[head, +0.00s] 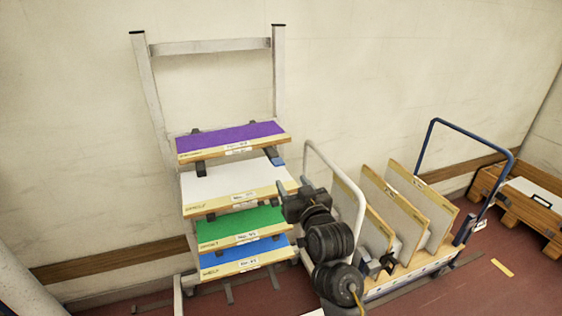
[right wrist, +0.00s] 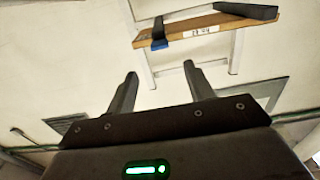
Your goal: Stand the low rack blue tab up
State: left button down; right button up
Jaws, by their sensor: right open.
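The rack (head: 145,80) is a pale metal frame holding purple, white, green and blue boards in tiers. A dark tab with a blue end (head: 277,161) lies low at the right, between the purple board (head: 228,137) and the white board (head: 230,183). In the right wrist view the blue part (right wrist: 160,45) shows at a labelled wooden board edge (right wrist: 205,31), with a dark piece beside it. My right gripper (head: 293,186) is open and empty, in front of the white board's right end; its fingers (right wrist: 161,88) are apart from the tab. My left gripper is out of view.
A cart with a blue handle (head: 432,122) stands to the right, holding several upright boards (head: 395,208). A pale curved rail (head: 335,165) stands close beside my right arm. A wooden pallet (head: 545,215) is at the far right. The wall is close behind the rack.

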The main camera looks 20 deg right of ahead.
aim_at(280, 164)
jog(key=w, duration=0.3)
jog(key=w+p, duration=0.1)
jog(key=w, duration=0.2)
jog(key=w+p, duration=0.1)
jog(key=w, duration=0.3)
jog(key=shift+w+a, duration=0.1)
jog(key=shift+a, duration=0.2)
jog(key=shift+c, duration=0.2)
